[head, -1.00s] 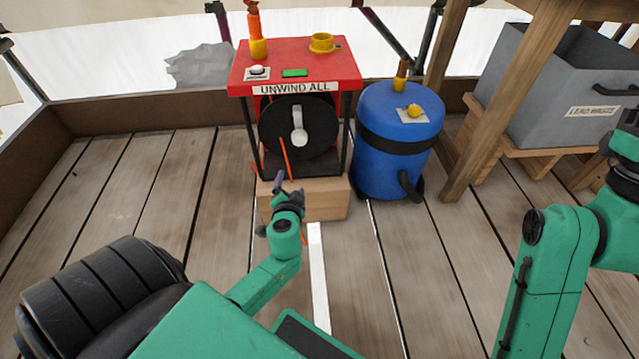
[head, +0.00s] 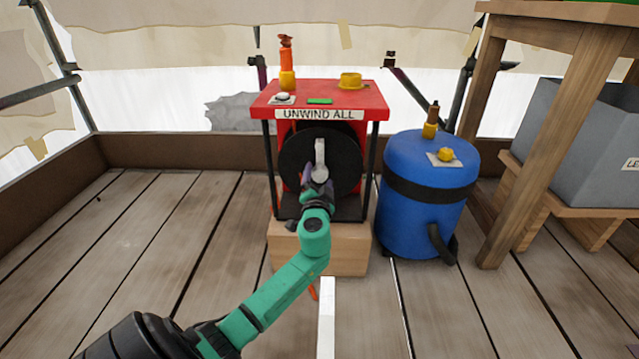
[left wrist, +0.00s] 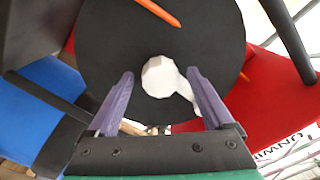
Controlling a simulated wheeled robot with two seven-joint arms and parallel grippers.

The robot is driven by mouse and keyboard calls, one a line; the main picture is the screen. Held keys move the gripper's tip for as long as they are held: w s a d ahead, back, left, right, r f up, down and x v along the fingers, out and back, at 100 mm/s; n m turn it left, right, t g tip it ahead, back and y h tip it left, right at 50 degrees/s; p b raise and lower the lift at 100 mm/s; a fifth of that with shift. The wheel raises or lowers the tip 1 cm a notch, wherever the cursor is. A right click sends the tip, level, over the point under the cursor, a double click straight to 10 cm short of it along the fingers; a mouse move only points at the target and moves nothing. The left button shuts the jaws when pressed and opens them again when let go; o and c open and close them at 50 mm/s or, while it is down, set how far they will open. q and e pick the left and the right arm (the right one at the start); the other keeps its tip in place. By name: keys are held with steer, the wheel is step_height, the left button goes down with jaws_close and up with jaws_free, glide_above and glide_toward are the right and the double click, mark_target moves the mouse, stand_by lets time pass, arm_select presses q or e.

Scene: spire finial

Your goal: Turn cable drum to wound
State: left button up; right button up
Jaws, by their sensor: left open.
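The cable drum (head: 343,165) is a black disc in a red-topped stand labelled "UNWIND ALL". A light grey crank handle (head: 320,153) sits at its middle and points upward in the head view. My left gripper (head: 318,184) is in front of the drum, just below the handle. In the left wrist view, the drum (left wrist: 160,50) fills the upper middle. My open purple fingers (left wrist: 160,105) stand either side of the handle's white hub (left wrist: 160,76), with no clear contact. An orange strip (left wrist: 158,12) lies across the drum's face. My right gripper is out of view.
The stand rests on a wooden block (head: 345,250). A blue vacuum-like drum (head: 425,210) stands close on its right. A wooden table leg (head: 510,170) and a grey bin (head: 590,135) are farther right. The plank floor at left is clear.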

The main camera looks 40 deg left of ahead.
arm_select(q)
steer(key=shift+w+a, duration=0.15)
steer(key=shift+w, duration=0.1)
jaws_close()
